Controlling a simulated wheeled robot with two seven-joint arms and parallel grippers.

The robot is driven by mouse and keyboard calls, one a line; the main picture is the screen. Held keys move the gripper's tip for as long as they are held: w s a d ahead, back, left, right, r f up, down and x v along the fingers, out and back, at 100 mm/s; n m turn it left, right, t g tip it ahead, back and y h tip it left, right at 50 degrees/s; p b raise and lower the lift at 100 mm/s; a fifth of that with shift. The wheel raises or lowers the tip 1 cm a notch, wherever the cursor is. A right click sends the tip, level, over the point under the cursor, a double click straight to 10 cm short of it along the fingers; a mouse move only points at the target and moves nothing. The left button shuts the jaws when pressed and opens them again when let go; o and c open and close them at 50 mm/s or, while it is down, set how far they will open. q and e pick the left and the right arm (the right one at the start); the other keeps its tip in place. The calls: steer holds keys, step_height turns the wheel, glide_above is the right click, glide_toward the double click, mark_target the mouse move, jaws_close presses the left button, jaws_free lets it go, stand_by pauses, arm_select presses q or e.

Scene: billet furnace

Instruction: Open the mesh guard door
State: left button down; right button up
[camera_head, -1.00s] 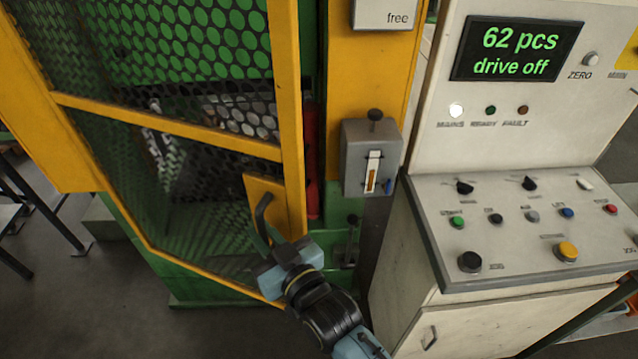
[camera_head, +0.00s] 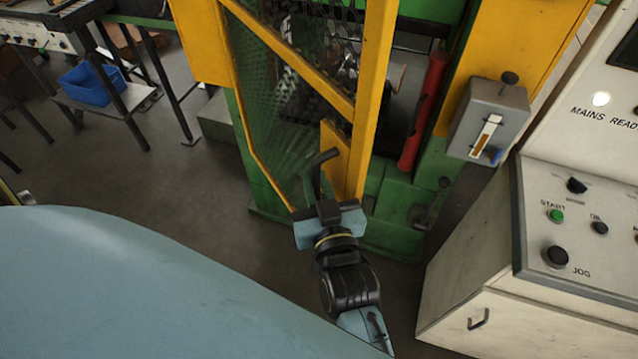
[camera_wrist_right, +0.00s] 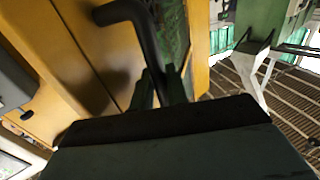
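The mesh guard door (camera_head: 374,90) has a yellow frame and dark mesh. It stands partly open, with a gap between its right edge and the machine's right yellow post. Its black bent handle (camera_head: 322,157) sits on a yellow plate low on the door's right side. My right gripper (camera_head: 314,182) is at the handle. In the right wrist view the handle (camera_wrist_right: 147,38) runs down between the two green fingers (camera_wrist_right: 164,88), which appear closed on it. The lower part of the handle is hidden by the gripper. My left gripper is not in view.
A red cylinder (camera_head: 423,112) stands inside the opening. A grey switch box (camera_head: 487,118) is on the right post, and a white control console (camera_head: 590,225) stands at right. A table with a blue bin (camera_head: 92,84) is at far left. Floor left of the door is clear.

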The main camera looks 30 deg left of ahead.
stand_by(0.3)
steer(key=v, duration=1.3)
steer(key=shift+s, duration=0.15)
